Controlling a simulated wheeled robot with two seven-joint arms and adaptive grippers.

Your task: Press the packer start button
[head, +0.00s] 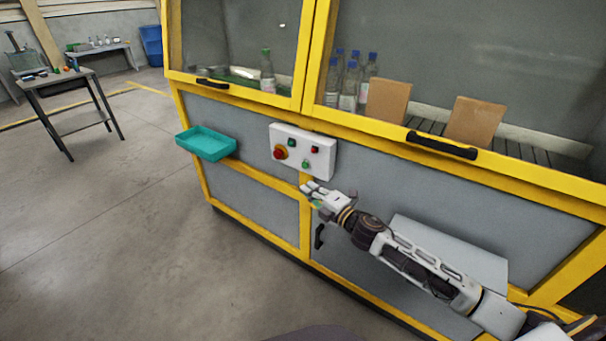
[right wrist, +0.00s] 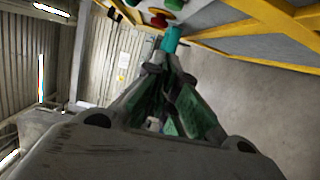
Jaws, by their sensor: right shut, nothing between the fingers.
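The packer's white control panel (head: 302,150) is on the grey front of the yellow-framed machine. It carries a large red knob (head: 280,153), a small green button (head: 291,142), a small red button (head: 314,149) and a lower green button (head: 305,164). I cannot read which one is the start button. My right gripper (head: 308,188) is shut and empty, just below the panel, seemingly apart from it. In the right wrist view its closed fingers (right wrist: 165,62) point toward the panel's edge, where a red knob and a green button (right wrist: 158,21) show. My left gripper is out of view.
A teal tray (head: 207,143) juts from the machine left of the panel. Black door handles (head: 442,145) stick out above. A grey sloped plate (head: 455,250) lies behind my right forearm. Bottles and brown boxes stand behind the glass.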

